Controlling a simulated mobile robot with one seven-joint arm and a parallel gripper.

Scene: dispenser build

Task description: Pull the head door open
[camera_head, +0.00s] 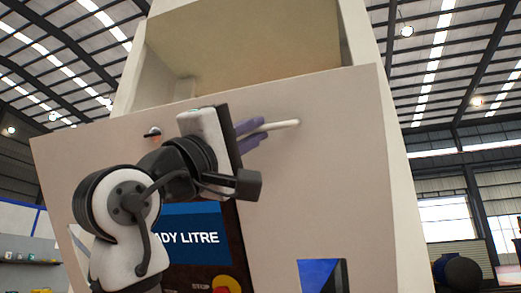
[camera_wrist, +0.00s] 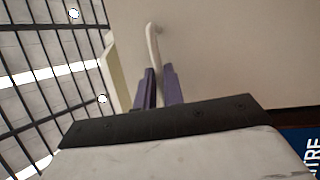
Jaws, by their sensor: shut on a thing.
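The head door (camera_head: 325,150) is the wide cream front panel of a tall dispenser. It leans out at the top, and an open space shows above and behind its top edge. A white bar handle (camera_head: 285,125) stands out from the door. My gripper (camera_head: 250,132) has purple fingers and is shut on this handle. In the wrist view the handle (camera_wrist: 153,45) runs up from between the two fingers (camera_wrist: 160,85) to the door face (camera_wrist: 220,50). The gripped part is partly hidden by the fingers.
A dark panel with a blue screen (camera_head: 195,235) and a red and yellow stop button (camera_head: 225,285) sits on the front below my arm. A blue and dark opening (camera_head: 322,275) is at lower right.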

